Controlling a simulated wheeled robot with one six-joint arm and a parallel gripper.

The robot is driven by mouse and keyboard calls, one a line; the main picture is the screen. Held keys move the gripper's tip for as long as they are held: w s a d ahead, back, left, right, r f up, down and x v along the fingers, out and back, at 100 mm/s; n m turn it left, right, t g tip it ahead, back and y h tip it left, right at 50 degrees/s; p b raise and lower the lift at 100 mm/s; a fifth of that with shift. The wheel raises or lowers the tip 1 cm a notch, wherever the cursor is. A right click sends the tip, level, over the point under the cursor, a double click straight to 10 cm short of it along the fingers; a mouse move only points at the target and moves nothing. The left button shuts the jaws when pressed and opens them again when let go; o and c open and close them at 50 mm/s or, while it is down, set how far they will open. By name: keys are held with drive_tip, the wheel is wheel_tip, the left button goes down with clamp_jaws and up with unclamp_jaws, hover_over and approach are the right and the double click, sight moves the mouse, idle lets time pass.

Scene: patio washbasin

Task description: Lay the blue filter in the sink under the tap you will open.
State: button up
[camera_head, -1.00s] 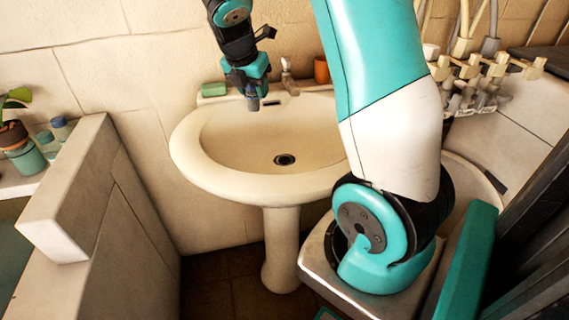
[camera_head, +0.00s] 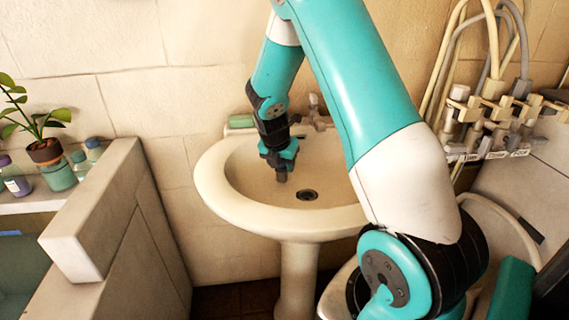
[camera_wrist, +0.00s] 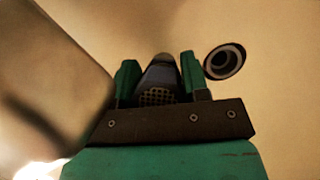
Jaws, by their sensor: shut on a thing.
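The white pedestal sink (camera_head: 215,180) stands against the tiled wall, with a dark drain (camera_head: 307,195) in its bowl. One tap (camera_head: 318,105) is on its back rim, behind and to the right of my gripper. My gripper (camera_head: 281,166) points down over the bowl, left of the drain. In the wrist view its green fingers are shut on a grey-blue rounded piece, the filter (camera_wrist: 162,74), partly hidden by the gripper. The drain also shows in the wrist view (camera_wrist: 225,62), right of the fingers. I cannot tell whether the filter touches the bowl.
A green soap bar (camera_head: 241,121) lies on the sink's back left rim. Several valves with hoses (camera_head: 490,115) are on the right wall. A low wall (camera_head: 85,235) with a potted plant (camera_head: 45,150) and bottles beyond it stands left. A blurred large form fills the wrist view's left.

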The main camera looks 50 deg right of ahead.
drive_tip(key=shift+w+d+f, duration=0.3)
drive_tip(key=shift+d+f, duration=0.15)
drive_tip(key=shift+d, duration=0.3)
drive_tip(key=shift+f, duration=0.15)
drive_tip(key=o, duration=1)
drive_tip(key=shift+f, duration=0.1)
